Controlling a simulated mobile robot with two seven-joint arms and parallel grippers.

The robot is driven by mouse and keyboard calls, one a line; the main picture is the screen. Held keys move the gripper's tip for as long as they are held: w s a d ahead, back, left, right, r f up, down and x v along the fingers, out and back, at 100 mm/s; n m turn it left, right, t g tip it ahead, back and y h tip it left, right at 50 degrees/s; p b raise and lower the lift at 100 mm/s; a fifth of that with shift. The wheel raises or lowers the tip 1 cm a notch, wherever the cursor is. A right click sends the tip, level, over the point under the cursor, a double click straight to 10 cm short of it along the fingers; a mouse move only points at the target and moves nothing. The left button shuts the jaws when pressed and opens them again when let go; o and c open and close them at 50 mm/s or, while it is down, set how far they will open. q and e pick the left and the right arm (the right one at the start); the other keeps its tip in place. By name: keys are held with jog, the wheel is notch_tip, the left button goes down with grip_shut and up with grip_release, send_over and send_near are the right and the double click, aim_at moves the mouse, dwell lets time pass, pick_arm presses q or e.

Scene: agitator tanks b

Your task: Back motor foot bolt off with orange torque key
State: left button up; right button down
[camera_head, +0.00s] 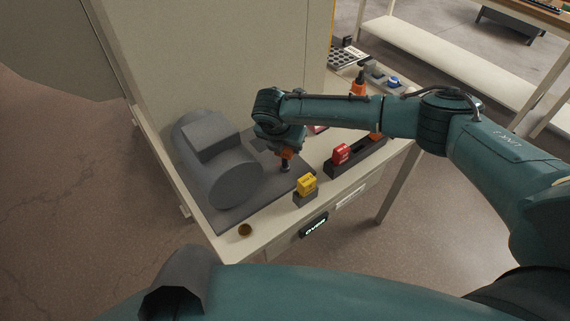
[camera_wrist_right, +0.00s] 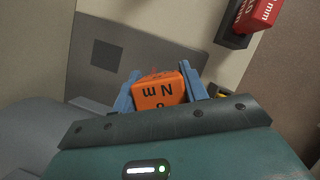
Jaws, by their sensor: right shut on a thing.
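The orange torque key (camera_head: 287,154) is held by my right gripper (camera_head: 282,146) over the motor's dark foot plate (camera_head: 240,208). Its dark shaft points down at the plate beside the grey motor (camera_head: 235,178). In the right wrist view the key's orange head (camera_wrist_right: 158,92), marked with an "N m" figure, sits between the blue fingers of my right gripper (camera_wrist_right: 160,88). The foot bolt under the shaft cannot be made out, and I cannot tell whether the key is seated on it. My left gripper is not in view.
A yellow key (camera_head: 307,183) stands in a small block at the bench front. A red key (camera_head: 341,153) stands in a dark rack (camera_head: 357,157). A brown round dish (camera_head: 245,230) lies near the front-left corner. A tall panel (camera_head: 220,60) rises behind the motor.

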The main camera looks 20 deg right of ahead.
dwell(0.3)
jog(key=shift+n+p, duration=0.4)
jog(key=shift+p, duration=0.05)
jog(key=shift+a+n+t+y, duration=0.1)
jog(key=shift+n+t+y, duration=0.35)
jog(key=shift+n, duration=0.75)
jog(key=shift+f, duration=0.1)
jog(key=n+y, duration=0.1)
jog(key=n, duration=0.1)
jog(key=shift+a+n, duration=0.1)
jog(key=shift+n, duration=0.3)
